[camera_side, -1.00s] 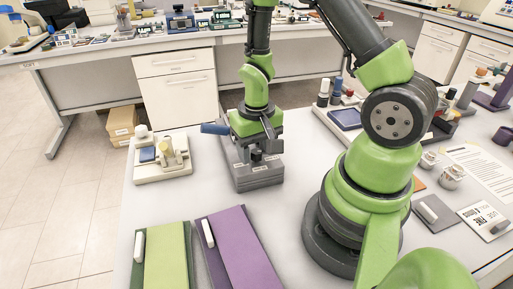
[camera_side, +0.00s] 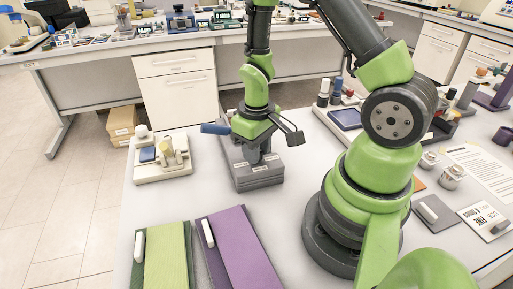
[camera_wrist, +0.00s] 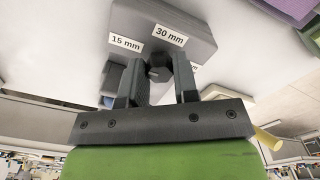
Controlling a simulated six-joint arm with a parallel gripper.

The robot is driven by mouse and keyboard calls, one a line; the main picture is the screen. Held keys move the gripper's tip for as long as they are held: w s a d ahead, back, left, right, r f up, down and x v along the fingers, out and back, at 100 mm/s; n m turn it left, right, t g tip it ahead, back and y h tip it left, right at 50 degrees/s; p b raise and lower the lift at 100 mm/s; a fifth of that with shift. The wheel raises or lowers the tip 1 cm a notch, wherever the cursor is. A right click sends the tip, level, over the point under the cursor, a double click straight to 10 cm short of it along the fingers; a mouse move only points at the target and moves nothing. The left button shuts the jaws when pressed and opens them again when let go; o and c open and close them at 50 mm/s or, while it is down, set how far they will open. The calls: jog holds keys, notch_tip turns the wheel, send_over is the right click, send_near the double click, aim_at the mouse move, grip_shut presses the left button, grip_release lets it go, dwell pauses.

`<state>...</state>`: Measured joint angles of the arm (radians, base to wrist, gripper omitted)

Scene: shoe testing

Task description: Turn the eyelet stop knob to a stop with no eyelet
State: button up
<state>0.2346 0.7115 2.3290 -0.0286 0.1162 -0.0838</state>
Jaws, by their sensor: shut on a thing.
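The eyelet stop knob (camera_wrist: 158,68) is a dark faceted knob on a grey block (camera_wrist: 196,27). In the wrist view it sits between the two fingers of my gripper (camera_wrist: 156,76), which is shut on it. White labels on the block read "15 mm" (camera_wrist: 125,43) and "30 mm" (camera_wrist: 170,35); a third label (camera_wrist: 194,67) is partly hidden behind a finger. In the side view the grey block (camera_side: 258,178) stands on the table under my gripper (camera_side: 262,150), and the knob is mostly hidden there. I cannot tell which stop the knob points at.
A cream fixture with a blue block (camera_side: 160,165) stands left of the grey block. A green board (camera_side: 167,255) and a purple board (camera_side: 238,250) lie in front. The bench (camera_side: 215,195) is clear between them and the block.

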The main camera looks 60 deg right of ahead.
jog(key=o, duration=0.9)
notch_tip(320, 180, up, 10)
dwell(0.3)
jog(key=s+a+r+t, duration=0.2)
jog(key=r, duration=0.3)
jog(key=s+a+r+m+t+y, duration=0.1)
jog(key=s+a+r+t, duration=0.1)
jog(key=s+a+r, duration=0.1)
jog(key=s+a+r+m+t+y, duration=0.1)
jog(key=s+a+r+t, duration=0.2)
jog(key=r, duration=0.3)
jog(key=shift+s+a+r, duration=0.1)
jog(key=shift+r, duration=0.25)
